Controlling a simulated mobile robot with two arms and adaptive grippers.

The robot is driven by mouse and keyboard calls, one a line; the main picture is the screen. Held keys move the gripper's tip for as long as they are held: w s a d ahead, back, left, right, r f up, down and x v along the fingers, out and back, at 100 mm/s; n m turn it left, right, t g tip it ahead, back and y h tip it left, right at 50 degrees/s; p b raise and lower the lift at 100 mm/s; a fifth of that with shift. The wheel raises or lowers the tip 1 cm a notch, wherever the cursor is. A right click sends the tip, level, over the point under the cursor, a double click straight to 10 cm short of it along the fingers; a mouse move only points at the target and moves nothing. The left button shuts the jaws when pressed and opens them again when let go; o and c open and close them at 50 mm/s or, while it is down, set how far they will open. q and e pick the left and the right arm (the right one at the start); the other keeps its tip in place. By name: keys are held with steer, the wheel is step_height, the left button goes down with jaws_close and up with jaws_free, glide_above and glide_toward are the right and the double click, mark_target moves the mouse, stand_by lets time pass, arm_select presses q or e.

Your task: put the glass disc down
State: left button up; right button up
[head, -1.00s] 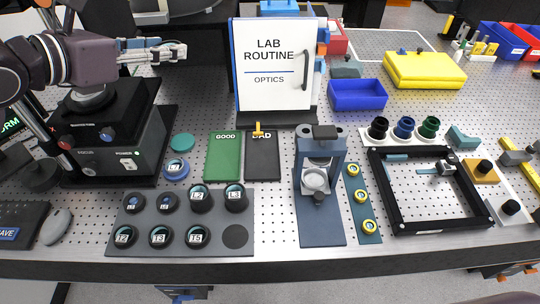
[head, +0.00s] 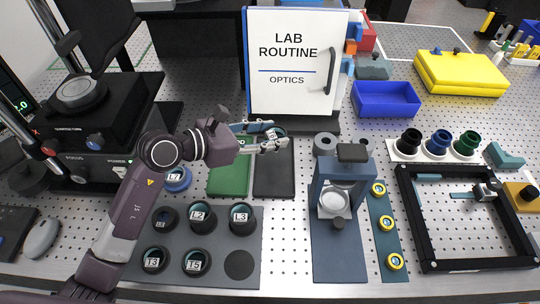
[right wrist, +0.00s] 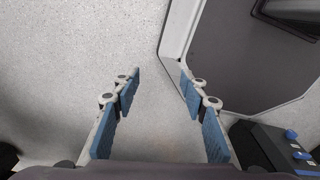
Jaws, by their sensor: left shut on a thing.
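My left gripper (head: 272,143) is shut on the glass disc (head: 272,128), of which only a thin teal edge shows behind the fingers. It is over the upper part of the green mat (head: 230,180) and the black mat (head: 274,178). The fingers cover most of the mats' labels; whether the disc touches a mat cannot be told. The interferometer (head: 115,145), a black instrument with a round top stage (head: 82,92), stands at the left with nothing visible on the stage. My right gripper (right wrist: 160,82) is open and empty above a pale speckled floor.
A grey tray (head: 240,264) with several labelled black-ringed optics lies in front. The "LAB ROUTINE" board (head: 294,62) stands close behind the mats. A blue-grey fixture (head: 337,240) stands to their right. A blue bin (head: 385,98) and a black frame (head: 412,230) are farther right.

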arm_select(q)
glide_above(269, 164)
step_height(269, 164, down, 5)
steer(key=shift+w+f, duration=0.1)
steer(key=shift+f, duration=0.05)
step_height(269, 164, down, 3)
steer(key=shift+f, duration=0.7)
steer(key=o, duration=1)
arm_select(e)
steer(key=shift+w+a+r, duration=0.15)
steer(key=shift+w, duration=0.35)
steer(key=shift+w+a+r, duration=0.1)
steer(key=shift+w, duration=0.35)
arm_select(q)
steer(key=shift+r, duration=0.2)
steer(key=b+v, duration=0.2)
steer(key=v, duration=0.8)
steer(key=shift+s+a, duration=0.25)
steer(key=shift+a, duration=0.05)
steer(key=shift+s+a+r, duration=0.3)
steer(key=shift+s+a, duration=0.05)
steer(key=shift+a, duration=0.05)
arm_select(e)
steer(key=shift+w+d+f, duration=0.1)
steer(key=shift+d+f, duration=0.05)
steer(key=shift+f, duration=1.1)
